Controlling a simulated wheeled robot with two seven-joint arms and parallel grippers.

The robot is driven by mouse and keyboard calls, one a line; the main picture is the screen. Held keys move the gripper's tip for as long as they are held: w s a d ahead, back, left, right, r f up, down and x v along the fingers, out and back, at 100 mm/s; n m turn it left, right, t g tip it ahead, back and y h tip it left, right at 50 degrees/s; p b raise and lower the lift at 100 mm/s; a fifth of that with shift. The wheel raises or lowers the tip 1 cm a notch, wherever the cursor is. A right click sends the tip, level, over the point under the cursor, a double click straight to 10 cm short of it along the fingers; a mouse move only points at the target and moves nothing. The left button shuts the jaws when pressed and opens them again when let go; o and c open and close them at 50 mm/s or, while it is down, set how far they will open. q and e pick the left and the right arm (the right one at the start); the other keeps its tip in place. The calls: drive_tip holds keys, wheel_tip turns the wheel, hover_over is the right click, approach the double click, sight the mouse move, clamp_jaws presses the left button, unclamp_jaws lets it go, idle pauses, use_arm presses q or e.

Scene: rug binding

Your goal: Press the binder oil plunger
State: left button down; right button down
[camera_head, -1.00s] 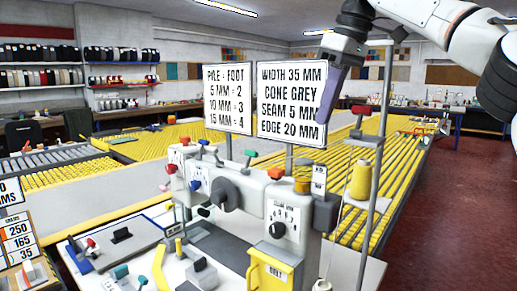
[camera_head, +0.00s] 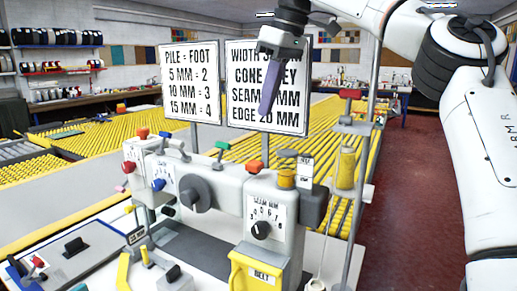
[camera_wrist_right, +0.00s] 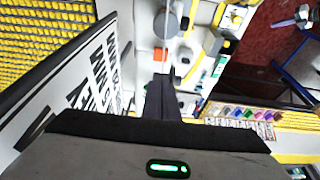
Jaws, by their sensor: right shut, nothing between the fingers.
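The white binder machine (camera_head: 225,190) stands in the middle of the head view, with a dark round knob (camera_head: 195,194) and a dial (camera_head: 261,230) on its front. Orange caps (camera_head: 255,166), a green lever (camera_head: 222,146) and an amber cylinder (camera_head: 286,179) stand on top; no label shows which is the oil plunger. My right gripper (camera_head: 269,98) is shut and empty, its purple-grey fingers pointing down above the machine, in front of the right sign. In the right wrist view its fingers (camera_wrist_right: 160,100) point toward the machine, near an orange cap (camera_wrist_right: 160,54). My left gripper is out of view.
Two signs, pile and foot (camera_head: 190,82) and width and cone (camera_head: 268,86), stand behind the machine. A yellow thread cone (camera_head: 346,168) sits by a grey pole to the right. A yellow belt cover (camera_head: 255,272) is in front. Red floor is clear at right.

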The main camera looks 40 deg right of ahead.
hover_over(255, 163)
drive_tip(key=f, duration=0.9)
drive_tip(key=shift+s+d+f, duration=0.2)
drive_tip(key=shift+s+f, duration=0.15)
drive_tip(key=shift+f, duration=0.75)
drive_tip(key=shift+f, duration=0.1)
